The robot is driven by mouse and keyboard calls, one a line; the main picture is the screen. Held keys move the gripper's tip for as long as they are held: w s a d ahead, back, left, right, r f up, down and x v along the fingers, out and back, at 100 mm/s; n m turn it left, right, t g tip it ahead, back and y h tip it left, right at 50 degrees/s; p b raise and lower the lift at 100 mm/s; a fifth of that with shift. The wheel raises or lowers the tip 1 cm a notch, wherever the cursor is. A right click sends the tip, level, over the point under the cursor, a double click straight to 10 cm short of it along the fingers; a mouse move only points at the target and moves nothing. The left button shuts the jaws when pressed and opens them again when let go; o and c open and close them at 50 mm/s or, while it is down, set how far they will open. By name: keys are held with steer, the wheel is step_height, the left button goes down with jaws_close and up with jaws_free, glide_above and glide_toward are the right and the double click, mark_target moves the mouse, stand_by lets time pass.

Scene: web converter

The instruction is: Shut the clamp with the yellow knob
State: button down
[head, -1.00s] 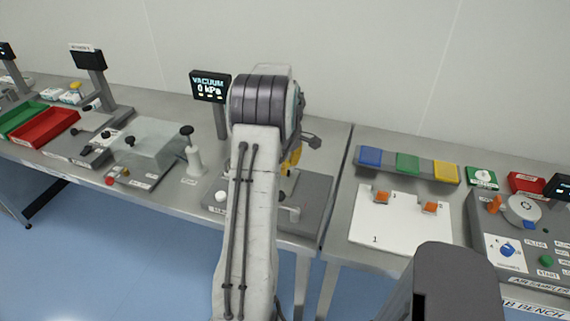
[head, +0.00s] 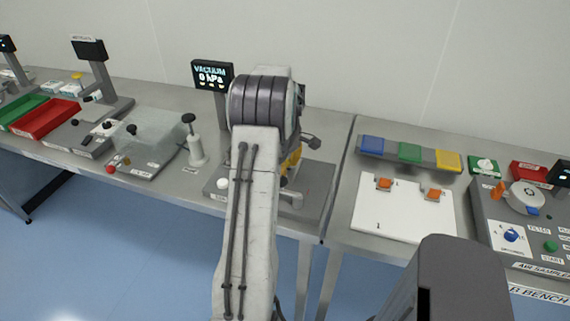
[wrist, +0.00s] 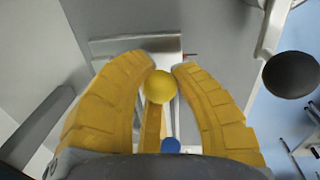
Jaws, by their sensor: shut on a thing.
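The yellow knob (wrist: 160,85) is a small round ball in the middle of the wrist view, on a yellow lever arm (wrist: 151,127). My gripper (wrist: 164,68) has a ridged yellow finger on each side of it and is shut on the knob. A pale metal bar (wrist: 120,45) lies just beyond the fingertips. In the head view my arm hides the knob and most of the clamp. Only a bit of my yellow finger (head: 292,160) shows there, over a grey plate (head: 314,190). I cannot tell the clamp's exact angle.
A black ball knob (wrist: 291,73) stands right of my gripper in the wrist view. A small blue piece (wrist: 171,146) shows below the yellow knob. A white pump-like post (head: 196,148) stands left of my arm. The vacuum display (head: 212,75) reads 0 kPa.

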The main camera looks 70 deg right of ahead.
steer(key=shift+a+f, duration=0.2)
steer(key=shift+a, duration=0.05)
steer(key=c, duration=1.6)
jaws_free()
steer(key=o, duration=0.4)
steer(key=shift+a+r, duration=0.15)
steer(key=shift+c, duration=0.2)
steer(key=o, duration=0.3)
steer(key=r, duration=1)
steer(key=shift+s+a, duration=0.1)
steer(key=shift+a, duration=0.2)
steer(key=shift+a+r, duration=0.15)
steer(key=shift+r, duration=0.85)
